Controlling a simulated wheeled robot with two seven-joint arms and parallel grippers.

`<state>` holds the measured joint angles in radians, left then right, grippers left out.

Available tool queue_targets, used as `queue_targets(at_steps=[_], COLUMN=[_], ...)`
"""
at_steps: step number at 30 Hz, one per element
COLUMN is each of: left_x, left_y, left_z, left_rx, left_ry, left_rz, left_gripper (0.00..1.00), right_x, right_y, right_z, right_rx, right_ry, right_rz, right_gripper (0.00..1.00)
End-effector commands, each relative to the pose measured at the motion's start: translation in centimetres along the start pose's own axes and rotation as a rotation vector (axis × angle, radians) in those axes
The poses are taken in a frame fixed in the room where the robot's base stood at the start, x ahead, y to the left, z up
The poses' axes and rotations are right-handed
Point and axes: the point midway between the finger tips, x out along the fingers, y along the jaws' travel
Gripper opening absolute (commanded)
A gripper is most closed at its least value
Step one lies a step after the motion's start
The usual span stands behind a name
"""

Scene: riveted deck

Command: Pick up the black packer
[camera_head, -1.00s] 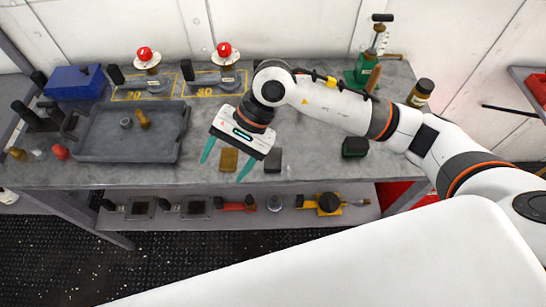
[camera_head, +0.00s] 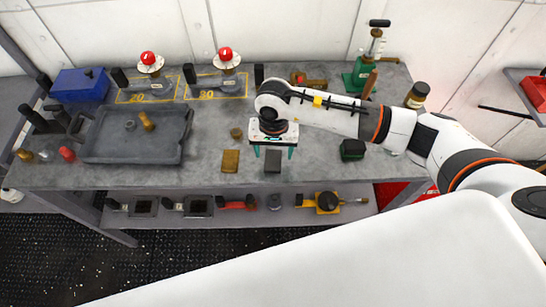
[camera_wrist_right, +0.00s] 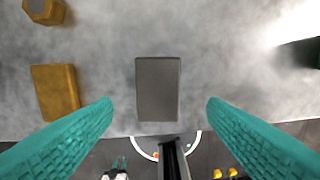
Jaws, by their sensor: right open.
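The black packer (camera_head: 272,163) is a small dark grey rectangular block lying flat on the grey bench near its front edge. In the right wrist view the packer (camera_wrist_right: 158,88) is centred between the fingers, with bare bench on either side. My right gripper (camera_head: 273,152) is open and empty, its teal fingers pointing down at the packer. In the right wrist view the gripper's two fingers (camera_wrist_right: 159,106) stand apart and do not touch the packer. My left gripper is not in view.
A brass block (camera_head: 230,161) lies left of the packer, with a brass nut (camera_head: 236,133) behind it. A dark green-black box (camera_head: 353,149) sits to the right. A grey tray (camera_head: 100,157) stands at the left. A green pump (camera_head: 362,75) stands at the back right.

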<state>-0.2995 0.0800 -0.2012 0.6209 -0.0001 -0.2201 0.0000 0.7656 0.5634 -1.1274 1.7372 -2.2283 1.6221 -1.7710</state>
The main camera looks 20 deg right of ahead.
Motion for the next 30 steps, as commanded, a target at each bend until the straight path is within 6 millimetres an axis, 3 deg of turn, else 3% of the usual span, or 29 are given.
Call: queue_targets(at_steps=[3, 9, 17, 28, 30], left_x=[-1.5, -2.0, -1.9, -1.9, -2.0], left_y=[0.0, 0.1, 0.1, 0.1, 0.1], left_z=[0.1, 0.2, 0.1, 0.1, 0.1], left_rx=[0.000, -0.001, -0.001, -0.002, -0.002], left_ry=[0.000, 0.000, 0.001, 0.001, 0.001], left_rz=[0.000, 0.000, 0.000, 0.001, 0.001], left_gripper=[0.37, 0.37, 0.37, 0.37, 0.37], right_x=[1.3, 3.7, 4.1, 4.0, 4.0], right_y=[0.2, 0.2, 0.2, 0.2, 0.2], right_z=[0.3, 0.5, 0.5, 0.5, 0.6], right_rx=[0.003, 0.001, 0.000, 0.001, 0.001], right_ry=[0.005, 0.003, 0.000, 0.001, 0.000], right_rz=[-0.003, -0.001, 0.000, 0.000, 0.002], right_gripper=[0.67, 0.67, 0.67, 0.07, 0.07])
